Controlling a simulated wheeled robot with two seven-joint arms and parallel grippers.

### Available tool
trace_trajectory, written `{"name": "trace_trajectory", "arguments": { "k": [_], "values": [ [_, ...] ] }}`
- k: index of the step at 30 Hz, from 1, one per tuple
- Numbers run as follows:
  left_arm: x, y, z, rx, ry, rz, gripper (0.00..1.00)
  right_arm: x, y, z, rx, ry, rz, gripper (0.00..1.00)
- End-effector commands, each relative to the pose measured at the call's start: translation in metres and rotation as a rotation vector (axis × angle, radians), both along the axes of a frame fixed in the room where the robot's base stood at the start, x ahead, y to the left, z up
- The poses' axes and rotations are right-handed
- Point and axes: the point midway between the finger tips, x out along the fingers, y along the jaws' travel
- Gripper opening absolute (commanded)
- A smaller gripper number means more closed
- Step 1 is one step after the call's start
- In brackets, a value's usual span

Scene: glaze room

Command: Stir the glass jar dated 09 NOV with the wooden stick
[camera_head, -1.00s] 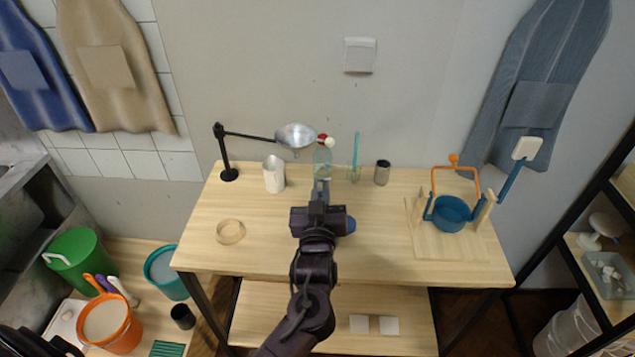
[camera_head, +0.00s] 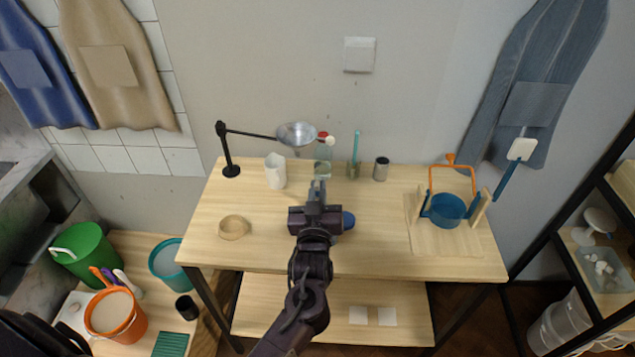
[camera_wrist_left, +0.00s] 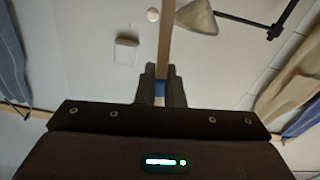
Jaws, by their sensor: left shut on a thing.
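My left gripper (camera_head: 317,184) is over the table in the head view, in front of a clear glass jar (camera_head: 323,168) near the back edge. In the left wrist view this gripper (camera_wrist_left: 160,88) is shut on the wooden stick (camera_wrist_left: 165,45), a flat pale strip running up from between the fingers. A blue patch shows on it at the fingertips. I cannot pick out the stick in the head view. A second clear glass (camera_head: 353,170) to the right holds a teal stick (camera_head: 357,147). I cannot read any date. My right gripper is not in view.
A white jug (camera_head: 275,172) and a black stand with a metal funnel (camera_head: 297,134) are at the back left. A dark metal cup (camera_head: 381,168) is right of the glasses. A blue pot (camera_head: 447,210) stands in a frame at right.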

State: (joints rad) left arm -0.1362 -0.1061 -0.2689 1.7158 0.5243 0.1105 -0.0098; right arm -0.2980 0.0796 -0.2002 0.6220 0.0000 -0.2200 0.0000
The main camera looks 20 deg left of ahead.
Motion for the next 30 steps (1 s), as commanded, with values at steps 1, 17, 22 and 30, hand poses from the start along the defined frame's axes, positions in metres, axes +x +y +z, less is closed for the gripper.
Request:
{"name": "trace_trajectory", "arguments": {
  "k": [1,17,22,30],
  "values": [
    [0.003,0.000,-0.001,0.000,-0.001,0.001,0.00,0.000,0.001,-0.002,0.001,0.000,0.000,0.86],
    [0.011,0.003,0.000,0.000,0.001,0.000,0.00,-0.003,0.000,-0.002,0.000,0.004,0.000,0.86],
    [0.009,0.004,0.014,0.000,0.001,0.000,0.00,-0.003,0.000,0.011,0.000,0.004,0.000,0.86],
    [0.007,0.006,0.036,0.000,0.000,0.000,0.00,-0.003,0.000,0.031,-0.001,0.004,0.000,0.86]
  ]
}}
